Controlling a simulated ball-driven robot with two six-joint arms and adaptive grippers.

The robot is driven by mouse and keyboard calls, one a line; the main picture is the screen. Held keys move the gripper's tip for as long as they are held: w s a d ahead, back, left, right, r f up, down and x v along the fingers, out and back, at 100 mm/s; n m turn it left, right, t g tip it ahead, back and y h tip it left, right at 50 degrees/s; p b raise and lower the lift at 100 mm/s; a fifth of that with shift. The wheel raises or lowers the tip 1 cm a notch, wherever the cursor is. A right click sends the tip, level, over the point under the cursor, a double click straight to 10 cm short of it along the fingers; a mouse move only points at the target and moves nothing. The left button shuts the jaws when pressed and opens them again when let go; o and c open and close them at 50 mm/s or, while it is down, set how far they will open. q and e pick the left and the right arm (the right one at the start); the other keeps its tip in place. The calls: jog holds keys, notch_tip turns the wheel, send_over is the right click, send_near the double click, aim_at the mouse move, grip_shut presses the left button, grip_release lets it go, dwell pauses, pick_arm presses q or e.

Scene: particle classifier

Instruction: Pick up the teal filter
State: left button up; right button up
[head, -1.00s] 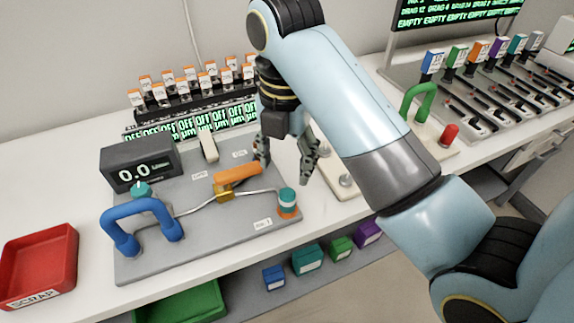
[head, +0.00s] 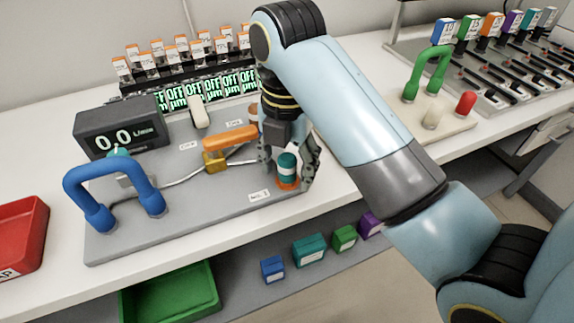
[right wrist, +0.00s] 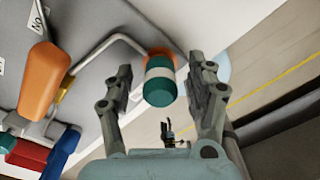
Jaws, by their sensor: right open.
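The teal filter (head: 287,167) is a small upright cylinder with a pale band. It stands on an orange ring (head: 288,184) at the right front corner of the grey panel. My right gripper (head: 290,172) is open, with one finger on either side of the filter. In the right wrist view the filter (right wrist: 159,81) lies between the two spread fingers of the gripper (right wrist: 164,84), with visible gaps on both sides. No finger visibly touches it. My left gripper is not in view.
An orange handle (head: 230,138) and a thin pipe lie left of the filter. A blue handle (head: 112,187) stands on the panel's left part, before the display box (head: 118,128). A red tray (head: 22,232) is at far left. The panel's front edge is close.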

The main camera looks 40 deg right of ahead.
aim_at(287, 156)
jog(key=shift+r, duration=0.1)
jog(key=c, duration=1.1)
jog(key=shift+r+p, duration=0.4)
jog(key=shift+r, duration=0.1)
notch_tip(287, 156, up, 3)
jog(key=p, duration=0.2)
jog(key=shift+r+p, duration=0.2)
jog(key=shift+p, duration=0.2)
jog(key=shift+s+d+r+p, duration=0.5)
jog(key=shift+d+r+p, duration=0.05)
jog(key=shift+p, duration=0.15)
jog(key=s+d+r+p, duration=0.3)
jog(key=s+d+r, duration=0.2)
jog(key=s+d, duration=0.1)
jog(key=shift+s+d+r, duration=0.25)
jog(key=shift+s+d, duration=0.15)
jog(key=shift+s, duration=0.4)
